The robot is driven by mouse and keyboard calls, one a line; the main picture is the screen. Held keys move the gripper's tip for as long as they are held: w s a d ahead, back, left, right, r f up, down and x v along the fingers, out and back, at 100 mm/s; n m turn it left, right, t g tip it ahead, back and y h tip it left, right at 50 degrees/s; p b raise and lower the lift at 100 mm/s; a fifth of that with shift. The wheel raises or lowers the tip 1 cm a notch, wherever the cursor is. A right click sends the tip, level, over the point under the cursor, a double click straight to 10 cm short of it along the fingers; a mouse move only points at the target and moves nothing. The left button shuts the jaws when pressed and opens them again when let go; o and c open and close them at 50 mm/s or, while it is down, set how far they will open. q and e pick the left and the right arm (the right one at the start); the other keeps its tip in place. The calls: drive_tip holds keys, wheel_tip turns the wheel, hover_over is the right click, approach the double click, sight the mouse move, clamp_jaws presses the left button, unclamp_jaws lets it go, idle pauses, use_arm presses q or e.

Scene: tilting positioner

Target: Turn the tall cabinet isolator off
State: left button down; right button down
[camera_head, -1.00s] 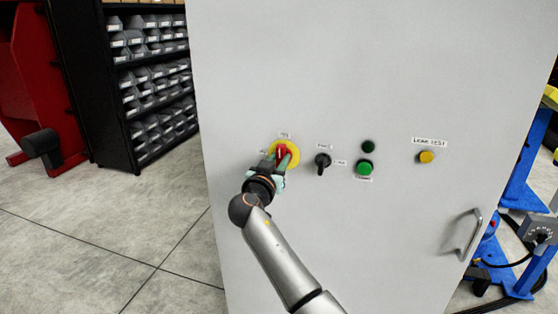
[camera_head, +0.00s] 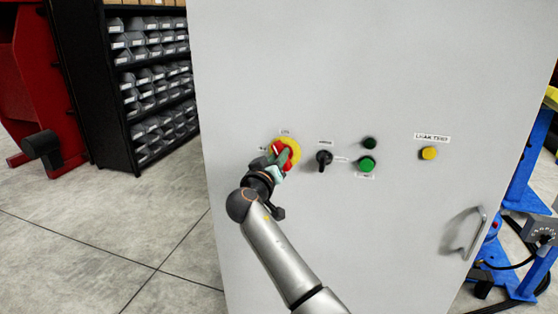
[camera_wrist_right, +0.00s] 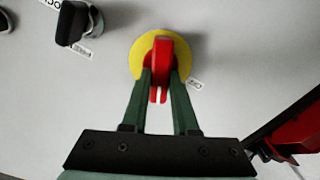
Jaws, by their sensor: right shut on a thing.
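The isolator is a red handle (camera_wrist_right: 163,62) on a round yellow plate (camera_head: 290,148) on the front of the tall grey cabinet (camera_head: 350,60). My right gripper (camera_head: 281,157) reaches it from below left in the head view and partly hides the handle. In the right wrist view, the two green fingers of my right gripper (camera_wrist_right: 161,88) are shut on the red handle, one on each side. A small label (camera_wrist_right: 195,84) beside the plate seems to read "OFF" in the wrist view. My left gripper is not in view.
A metal door handle (camera_head: 474,235) sticks out at lower right. Shelves of bins (camera_head: 150,80) stand left.

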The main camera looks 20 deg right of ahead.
use_arm(q)
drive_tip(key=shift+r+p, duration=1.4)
drive_tip(key=shift+p, duration=0.05)
use_arm(e)
drive_tip(key=shift+w+a+f+n, duration=0.1)
drive_tip(key=shift+f+n, duration=0.05)
drive_tip(key=shift+n, duration=3.05)
drive_tip(key=shift+w+a+f+n, duration=0.1)
drive_tip(key=shift+n, duration=3.1)
drive_tip(key=c, duration=0.7)
unclamp_jaws()
drive_tip(key=shift+f, duration=0.1)
